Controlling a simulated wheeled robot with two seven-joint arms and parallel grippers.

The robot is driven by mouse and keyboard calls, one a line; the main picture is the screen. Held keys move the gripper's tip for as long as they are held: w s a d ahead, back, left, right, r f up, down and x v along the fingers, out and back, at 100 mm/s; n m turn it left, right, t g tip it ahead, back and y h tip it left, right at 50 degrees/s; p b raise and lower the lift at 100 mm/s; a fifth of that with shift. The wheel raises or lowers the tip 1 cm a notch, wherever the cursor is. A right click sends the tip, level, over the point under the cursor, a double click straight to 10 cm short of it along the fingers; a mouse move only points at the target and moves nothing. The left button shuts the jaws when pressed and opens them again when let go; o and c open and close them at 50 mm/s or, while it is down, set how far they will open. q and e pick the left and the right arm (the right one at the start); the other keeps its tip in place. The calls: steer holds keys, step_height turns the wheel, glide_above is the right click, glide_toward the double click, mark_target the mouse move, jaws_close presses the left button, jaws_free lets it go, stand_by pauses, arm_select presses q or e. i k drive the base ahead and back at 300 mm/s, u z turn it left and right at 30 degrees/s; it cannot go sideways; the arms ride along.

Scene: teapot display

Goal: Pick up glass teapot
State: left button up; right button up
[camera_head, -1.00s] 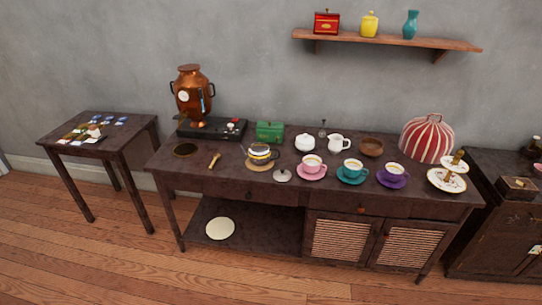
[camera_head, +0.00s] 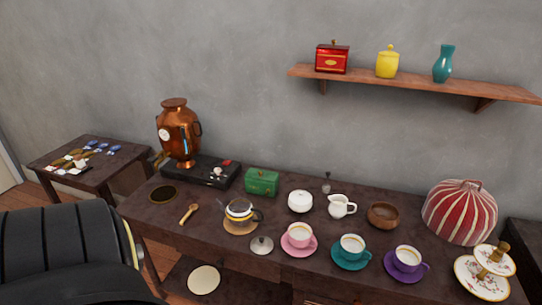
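The glass teapot (camera_head: 239,210) stands upright on a round tan trivet (camera_head: 240,228) on the dark table. It has a dark handle on its right and its spout points left. Its top looks open, and amber liquid shows low inside. A loose lid (camera_head: 262,245) lies on the table in front of it, to the right. A large dark part of my own body fills the lower left corner. No gripper fingers show in this view.
A wooden scoop (camera_head: 188,213) lies left of the teapot. A green box (camera_head: 262,182) and white sugar bowl (camera_head: 300,201) stand behind. Pink (camera_head: 299,240), teal (camera_head: 351,252) and purple (camera_head: 406,264) cups line the front right. A copper samovar (camera_head: 178,132) stands at the back left.

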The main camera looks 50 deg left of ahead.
mark_target(239, 212)
steer(key=u, duration=0.7)
steer(key=i, duration=1.05)
steer(key=u, duration=1.05)
